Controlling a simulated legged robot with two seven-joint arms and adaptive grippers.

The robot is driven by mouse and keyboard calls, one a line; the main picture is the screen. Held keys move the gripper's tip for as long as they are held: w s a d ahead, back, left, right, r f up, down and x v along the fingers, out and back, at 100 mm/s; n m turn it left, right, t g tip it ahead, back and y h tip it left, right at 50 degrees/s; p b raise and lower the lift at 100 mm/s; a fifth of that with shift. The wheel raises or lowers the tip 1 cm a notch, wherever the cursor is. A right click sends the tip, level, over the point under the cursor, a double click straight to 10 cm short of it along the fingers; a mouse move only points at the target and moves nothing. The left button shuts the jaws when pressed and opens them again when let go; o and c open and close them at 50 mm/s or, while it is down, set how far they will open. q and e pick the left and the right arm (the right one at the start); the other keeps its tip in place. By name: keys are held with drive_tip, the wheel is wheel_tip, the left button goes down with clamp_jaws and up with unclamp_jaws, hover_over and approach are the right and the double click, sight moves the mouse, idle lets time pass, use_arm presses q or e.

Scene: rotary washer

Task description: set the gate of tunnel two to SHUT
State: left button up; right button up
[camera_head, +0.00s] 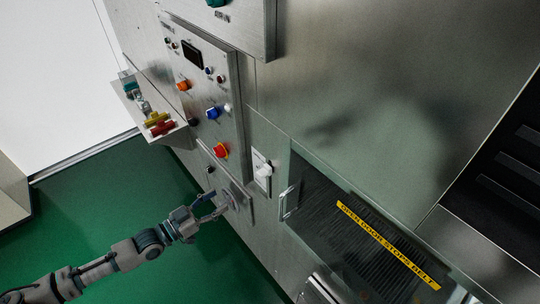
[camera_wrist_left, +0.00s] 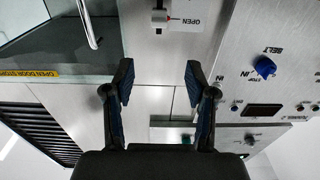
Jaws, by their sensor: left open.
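A white lever switch (camera_head: 263,170) on a small pale plate sits on the steel front, left of the glazed door. My right gripper is not in view.
A door handle (camera_head: 288,202) and yellow warning strip (camera_head: 390,246) are right of the lever. The control panel carries a blue knob (camera_head: 212,113), labelled BELT in the wrist view (camera_wrist_left: 264,67), and a red knob (camera_head: 221,150). A shelf (camera_head: 181,138) juts out at left.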

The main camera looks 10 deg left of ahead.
use_arm(q)
drive_tip(key=p, duration=0.1)
approach(262, 172)
drive_tip(key=p+x, duration=0.3)
drive_tip(key=x, duration=0.6)
drive_tip(key=shift+w+a+f, duration=0.15)
drive_tip(key=shift+w+a, duration=0.05)
drive_tip(key=shift+a, duration=0.05)
drive_tip(key=shift+w+d, duration=0.15)
drive_tip(key=shift+d, duration=0.6)
drive_tip(key=shift+c, duration=0.7)
drive_tip(key=c, duration=0.8)
drive_tip(key=shift+w+a, duration=0.15)
drive_tip(key=shift+a, duration=0.15)
clamp_jaws()
drive_tip(key=shift+f, duration=0.15)
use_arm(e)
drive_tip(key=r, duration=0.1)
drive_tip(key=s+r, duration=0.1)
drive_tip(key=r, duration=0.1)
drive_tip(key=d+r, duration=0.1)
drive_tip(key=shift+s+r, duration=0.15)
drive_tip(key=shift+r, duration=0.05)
